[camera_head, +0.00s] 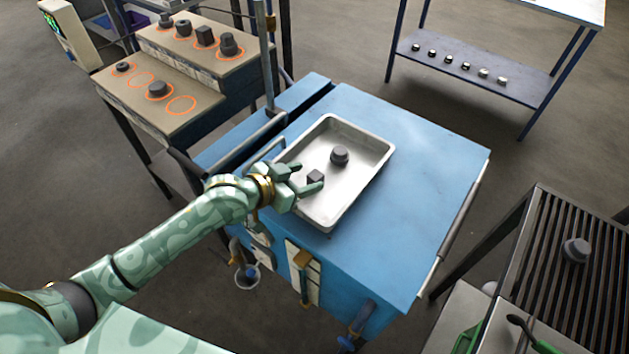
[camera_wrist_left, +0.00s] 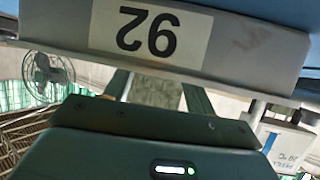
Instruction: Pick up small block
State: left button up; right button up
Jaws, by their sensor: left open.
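A small dark grey block (camera_head: 315,177) with a flat, angular top lies in a shallow metal tray (camera_head: 375,172). A larger, rounder dark block (camera_head: 339,156) stands in the same tray, a little further back. My left gripper (camera_head: 308,178) is open at the tray's left side. In the head view its two fingers lie on either side of the small block; I cannot tell its height above it or whether it touches. In the left wrist view a grey panel marked 92 (camera_wrist_left: 150,32) hides the fingertips, and neither block shows. My right gripper is not in view.
The tray sits on a blue cabinet (camera_head: 430,195) with clear top at right. A stepped stand (camera_head: 200,100) with orange rings and several dark parts is at the left. A slatted rack (camera_head: 550,270) with one dark part (camera_head: 576,250) is at the right. A shelf (camera_head: 500,85) holds several small parts.

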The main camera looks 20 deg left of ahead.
aim_at(311, 179)
pick_arm(q)
jog(key=shift+w+d+f, duration=0.85)
jog(key=shift+w, duration=0.05)
jog(key=shift+a+r, duration=0.15)
jog(key=shift+c, duration=0.5)
jog(key=c, duration=1)
jog(key=shift+r, duration=0.1)
grip_shut()
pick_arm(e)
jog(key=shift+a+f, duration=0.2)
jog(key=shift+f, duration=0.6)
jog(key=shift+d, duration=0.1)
